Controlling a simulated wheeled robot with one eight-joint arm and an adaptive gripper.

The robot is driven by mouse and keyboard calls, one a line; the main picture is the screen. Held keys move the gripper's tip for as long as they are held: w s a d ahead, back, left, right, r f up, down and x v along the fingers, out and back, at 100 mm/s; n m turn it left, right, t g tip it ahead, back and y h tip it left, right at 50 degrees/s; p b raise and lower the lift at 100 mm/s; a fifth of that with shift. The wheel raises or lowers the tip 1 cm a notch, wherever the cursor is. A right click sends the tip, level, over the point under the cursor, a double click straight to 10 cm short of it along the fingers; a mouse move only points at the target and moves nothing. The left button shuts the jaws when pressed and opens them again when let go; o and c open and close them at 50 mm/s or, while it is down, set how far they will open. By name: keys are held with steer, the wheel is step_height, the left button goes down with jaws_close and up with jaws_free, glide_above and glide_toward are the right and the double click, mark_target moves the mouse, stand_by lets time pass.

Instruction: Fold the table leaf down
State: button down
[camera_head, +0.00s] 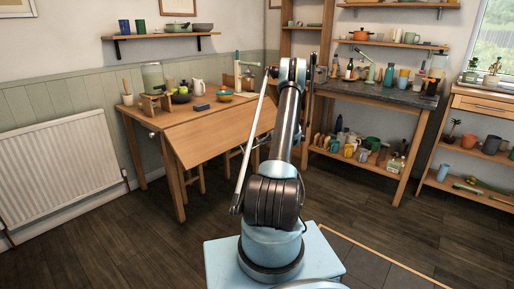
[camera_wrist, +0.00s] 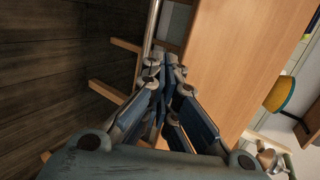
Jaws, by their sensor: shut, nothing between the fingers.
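The wooden table (camera_head: 135,112) stands against the panelled wall in the head view. Its front leaf (camera_head: 215,132) slopes down toward the room, at an angle to the flat top. In the wrist view a broad wooden panel of the table (camera_wrist: 230,60) fills the upper right. My gripper (camera_wrist: 165,75) is shut and empty, with its fingertips close to the panel's left edge; I cannot tell whether they touch it. In the head view my arm covers the table's right end, and my gripper cannot be made out there.
Bowls, a jar (camera_head: 152,77) and a white jug (camera_head: 198,88) stand on the flat top. A teal and orange bowl (camera_wrist: 280,93) shows in the wrist view. A radiator (camera_head: 62,165) is at left, a laden workbench (camera_head: 375,95) at right. Floor left of the table is clear.

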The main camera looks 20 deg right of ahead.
mark_target(255, 147)
step_height(255, 147, up, 8)
steer(key=s+d+g+h, duration=0.1)
steer(key=s+g+h, duration=0.1)
steer(key=g+h, duration=0.15)
steer(key=shift+m, duration=0.3)
steer(key=x, duration=1.4)
steer(key=shift+d+f, duration=0.2)
steer(key=shift+d, duration=0.15)
steer(key=shift+w, duration=0.1)
